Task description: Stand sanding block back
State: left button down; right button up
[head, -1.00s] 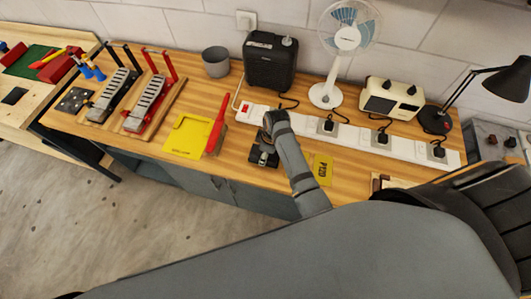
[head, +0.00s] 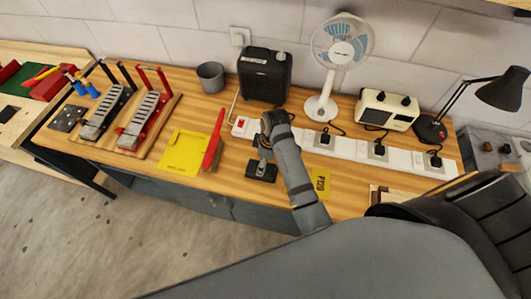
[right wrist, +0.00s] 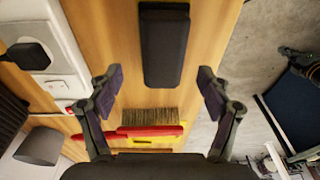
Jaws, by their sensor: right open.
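The sanding block (head: 262,173) is a dark oblong block on the wooden bench near its front edge. My left gripper is not in view.
A red-handled brush (head: 214,140) and a yellow sheet (head: 183,153) lie left of the block. A yellow P120 sheet (head: 321,184) lies to its right. A white power strip (head: 345,146) with plugs runs behind. Bare wood (head: 232,170) shows between brush and block.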

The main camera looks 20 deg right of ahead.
aim_at(267, 167)
notch_tip(267, 167, up, 6)
jog(key=shift+s+d+r, duration=0.2)
jog(key=shift+s+d, duration=0.1)
jog(key=shift+d, duration=0.15)
jog(key=shift+s, duration=0.1)
